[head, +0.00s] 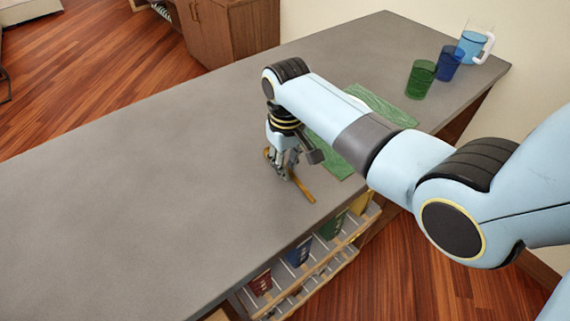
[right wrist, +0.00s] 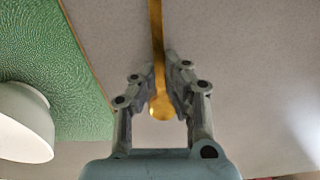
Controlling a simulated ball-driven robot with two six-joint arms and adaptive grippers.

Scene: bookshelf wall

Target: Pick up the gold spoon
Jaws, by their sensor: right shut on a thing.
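The gold spoon (head: 301,187) is at the grey counter's front part in the head view, and part of it is hidden behind my right gripper. My right gripper (head: 281,172) points down at the counter and is shut on the spoon. In the right wrist view the spoon (right wrist: 157,50) runs between the two fingers of the gripper (right wrist: 160,80), with its rounded bowl end toward the palm. I cannot tell whether the spoon touches the counter. My left gripper is not in view.
A green mat (head: 333,160) lies beside the gripper, partly behind my arm. A white round item (right wrist: 22,125) rests on it. A green cup (head: 420,80), a blue cup (head: 449,63) and a pitcher (head: 474,42) stand at the far right. The counter's left (head: 120,190) is clear.

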